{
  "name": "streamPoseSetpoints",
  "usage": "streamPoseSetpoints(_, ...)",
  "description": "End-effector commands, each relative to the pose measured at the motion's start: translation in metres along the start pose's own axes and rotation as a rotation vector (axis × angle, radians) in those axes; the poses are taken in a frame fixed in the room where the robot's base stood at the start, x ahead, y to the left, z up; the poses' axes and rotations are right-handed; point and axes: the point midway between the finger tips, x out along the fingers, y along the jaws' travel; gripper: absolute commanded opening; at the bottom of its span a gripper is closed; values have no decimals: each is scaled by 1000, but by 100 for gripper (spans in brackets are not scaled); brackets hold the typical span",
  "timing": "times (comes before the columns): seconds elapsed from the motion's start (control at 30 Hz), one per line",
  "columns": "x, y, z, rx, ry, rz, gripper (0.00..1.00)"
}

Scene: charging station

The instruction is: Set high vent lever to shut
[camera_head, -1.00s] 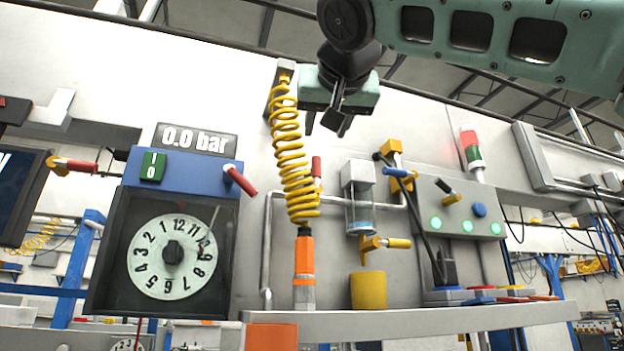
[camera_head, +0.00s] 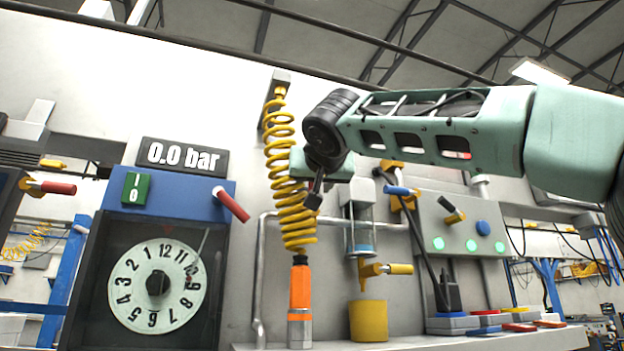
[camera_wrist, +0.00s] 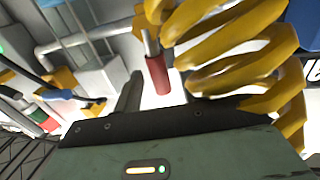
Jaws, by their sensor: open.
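A short lever with a red handle (camera_wrist: 157,75) shows in the wrist view, just ahead of my gripper (camera_wrist: 160,100) and between its dark fingers, apart from them as far as I can tell. My gripper is open and empty. In the head view my gripper (camera_head: 315,198) is beside the yellow coiled hose (camera_head: 290,215) and hides this lever. No label names the high vent lever, so I cannot confirm which lever it is. Another red-handled lever (camera_head: 233,205) sticks out of the blue gauge panel (camera_head: 180,188).
The yellow coil (camera_wrist: 240,45) crowds the right of the wrist view, very close to my gripper. A blue-handled lever (camera_head: 398,191) and a yellow-handled lever (camera_head: 398,269) sit to the right. A grey button box (camera_head: 462,225) is further right. The display (camera_head: 183,157) reads 0.0 bar.

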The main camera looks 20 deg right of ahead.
Motion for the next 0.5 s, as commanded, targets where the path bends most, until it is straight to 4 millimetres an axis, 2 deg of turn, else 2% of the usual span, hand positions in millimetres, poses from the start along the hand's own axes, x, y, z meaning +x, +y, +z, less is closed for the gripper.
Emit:
streamPoseSetpoints(0.1,18,0,-3,-1,-2,0,41)
streamPoseSetpoints(0.2,26,0,-2,0,0,1,41)
streamPoseSetpoints(0.5,32,0,0,0,1,-1,41)
